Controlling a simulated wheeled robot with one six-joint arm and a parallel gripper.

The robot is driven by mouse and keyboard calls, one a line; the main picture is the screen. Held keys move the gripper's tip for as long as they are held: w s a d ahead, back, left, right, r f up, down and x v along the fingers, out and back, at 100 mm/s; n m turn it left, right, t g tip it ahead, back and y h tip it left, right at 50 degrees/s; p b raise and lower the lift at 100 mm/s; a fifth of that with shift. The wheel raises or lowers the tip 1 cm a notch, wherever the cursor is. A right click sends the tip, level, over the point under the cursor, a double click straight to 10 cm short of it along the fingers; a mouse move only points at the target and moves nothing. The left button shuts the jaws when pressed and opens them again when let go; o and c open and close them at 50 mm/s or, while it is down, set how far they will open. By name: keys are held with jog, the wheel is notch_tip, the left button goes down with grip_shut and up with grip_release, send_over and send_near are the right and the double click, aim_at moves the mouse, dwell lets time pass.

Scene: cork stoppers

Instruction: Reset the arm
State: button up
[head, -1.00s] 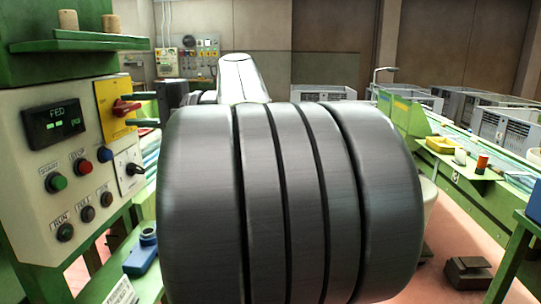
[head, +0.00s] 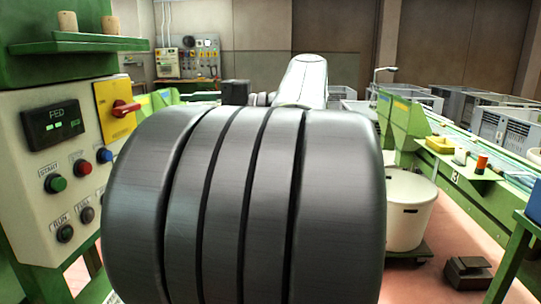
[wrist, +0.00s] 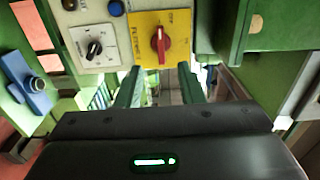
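My arm fills the middle of the head view as a large grey banded joint (head: 235,200), with a pale link (head: 302,80) reaching away behind it. In the wrist view, my gripper (wrist: 160,84) shows two dark green fingers standing apart with nothing between them. Its dark body crosses the bottom of that view with a lit green strip. Beyond the fingers is a control panel with a red rotary switch on a yellow plate (wrist: 160,40). I cannot tell the distance to it.
The control panel (head: 70,150) stands close on the left, below a green shelf with two corks (head: 68,22). A white bin (head: 408,210) and a pedal (head: 468,272) are on the right. A green conveyor line (head: 450,140) runs behind them. A blue device (wrist: 25,82) shows in the wrist view.

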aim_at(127, 108)
jog(key=a, duration=0.8)
jog(key=w+a, duration=0.1)
jog(key=a, duration=0.4)
jog(key=shift+a+r+p, duration=0.3)
jog(key=shift+r+p, duration=0.05)
jog(key=shift+p, duration=0.2)
jog(key=m+p, duration=0.4)
jog(key=shift+d+r, duration=0.1)
jog(key=shift+r, duration=0.1)
jog(key=shift+w+m+p, duration=0.1)
jog(key=shift+m+p, duration=0.5)
jog(key=shift+m, duration=0.1)
jog(key=shift+f, duration=0.1)
